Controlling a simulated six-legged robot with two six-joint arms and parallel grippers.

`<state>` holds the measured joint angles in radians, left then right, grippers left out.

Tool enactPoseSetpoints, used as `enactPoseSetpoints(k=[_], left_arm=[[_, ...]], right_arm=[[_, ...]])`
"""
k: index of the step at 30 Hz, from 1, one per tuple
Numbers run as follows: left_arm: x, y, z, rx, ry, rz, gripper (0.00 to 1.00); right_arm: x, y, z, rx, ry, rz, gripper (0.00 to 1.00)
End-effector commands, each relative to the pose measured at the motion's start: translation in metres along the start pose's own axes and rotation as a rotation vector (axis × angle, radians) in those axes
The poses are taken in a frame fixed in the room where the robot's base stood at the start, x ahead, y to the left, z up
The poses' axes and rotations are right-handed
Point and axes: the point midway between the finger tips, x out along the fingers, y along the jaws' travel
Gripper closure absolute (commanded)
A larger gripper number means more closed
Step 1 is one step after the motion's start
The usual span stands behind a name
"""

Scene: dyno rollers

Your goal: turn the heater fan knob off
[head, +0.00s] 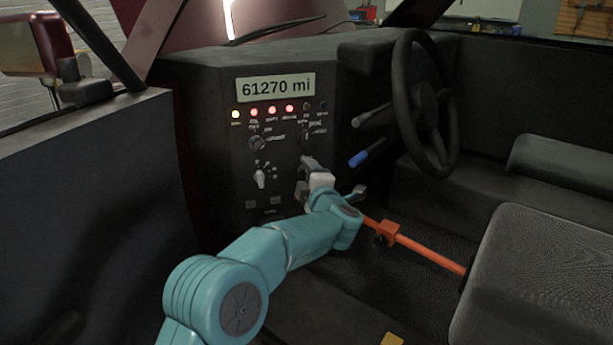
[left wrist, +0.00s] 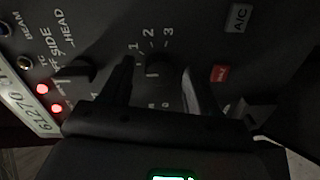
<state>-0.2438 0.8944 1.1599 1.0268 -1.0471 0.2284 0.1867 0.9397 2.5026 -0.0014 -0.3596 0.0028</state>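The heater fan knob (left wrist: 157,72) is a dark round knob with 1, 2 and 3 printed beside it on the black dashboard panel (head: 222,155). In the left wrist view my left gripper (left wrist: 158,88) is open, with one finger on each side of the knob. Gaps show between knob and fingers, and I cannot tell whether either touches. The knob's exact pointer setting is too dark to read. My right gripper is not in view.
A white-pointer knob (head: 259,179) and two upper knobs (head: 256,142) (head: 305,134) are close by. The steering wheel (head: 397,85), a blue-tipped stalk (head: 359,158) and an orange bar (head: 425,250) are to the right. A red button (left wrist: 220,73) is near one finger.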

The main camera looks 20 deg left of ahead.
Motion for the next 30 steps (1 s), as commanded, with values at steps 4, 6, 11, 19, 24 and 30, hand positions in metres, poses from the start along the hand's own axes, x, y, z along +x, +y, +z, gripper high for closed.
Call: enactPoseSetpoints(k=[4, 6, 11, 19, 24, 30], left_arm=[[-0.001, 0.001, 0.000, 0.001, 0.000, 0.001, 0.39], [-0.005, 0.001, 0.001, 0.001, -0.001, 0.000, 0.39], [-0.031, 0.002, 0.000, 0.004, -0.004, 0.001, 0.39], [-0.105, 0.003, 0.001, 0.003, -0.006, 0.002, 0.39], [-0.141, 0.002, 0.000, 0.002, -0.004, 0.002, 0.39], [-0.161, 0.001, 0.000, 0.000, -0.001, 0.001, 0.39]], right_arm=[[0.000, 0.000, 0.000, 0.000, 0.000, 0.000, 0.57], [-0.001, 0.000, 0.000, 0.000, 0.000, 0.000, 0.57], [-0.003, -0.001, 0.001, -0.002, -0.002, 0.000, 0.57], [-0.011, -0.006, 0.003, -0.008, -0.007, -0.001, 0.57], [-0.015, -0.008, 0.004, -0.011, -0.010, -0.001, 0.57], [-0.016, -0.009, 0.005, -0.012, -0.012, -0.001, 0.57]])
